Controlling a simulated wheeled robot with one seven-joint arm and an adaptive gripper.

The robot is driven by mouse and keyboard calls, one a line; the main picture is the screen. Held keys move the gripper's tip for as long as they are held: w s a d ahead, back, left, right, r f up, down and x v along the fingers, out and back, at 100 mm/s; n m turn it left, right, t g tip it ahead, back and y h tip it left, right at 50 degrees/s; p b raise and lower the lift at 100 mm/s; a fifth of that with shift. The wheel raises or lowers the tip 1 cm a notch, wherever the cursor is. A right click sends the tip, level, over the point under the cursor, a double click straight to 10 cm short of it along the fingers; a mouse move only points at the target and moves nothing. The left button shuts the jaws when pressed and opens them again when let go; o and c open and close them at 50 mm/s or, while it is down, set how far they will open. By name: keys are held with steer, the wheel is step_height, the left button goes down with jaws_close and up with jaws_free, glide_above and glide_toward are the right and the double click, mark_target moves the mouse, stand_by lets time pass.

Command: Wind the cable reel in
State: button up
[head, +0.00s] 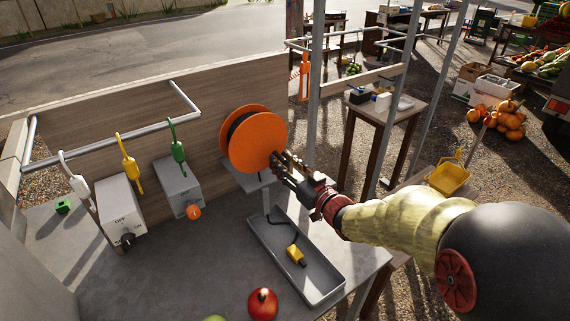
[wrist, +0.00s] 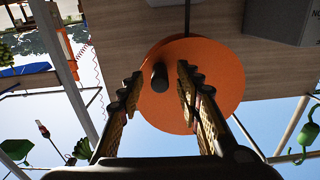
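The orange cable reel (head: 254,140) stands on a small bracket at the wooden side panel, with dark cable between its discs. Its orange face also fills the middle of the wrist view (wrist: 200,100). A black crank handle (wrist: 160,77) sticks out from that face. My gripper (head: 281,162) is at the reel's right side. In the wrist view its two fingers (wrist: 159,76) are apart, one on each side of the handle, with gaps showing. A dark cable ends in a yellow plug (head: 296,255) lying in the grey tray (head: 325,290) below the reel.
Two grey switch boxes (head: 118,208) (head: 178,186) stand to the left, with white, yellow and green plugs hanging above. A red fruit (head: 262,303) lies on the counter in front. A metal post (head: 315,90) and a small table (head: 387,107) stand to the right.

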steer(key=shift+c, duration=0.8)
steer(key=c, duration=0.7)
jaws_close()
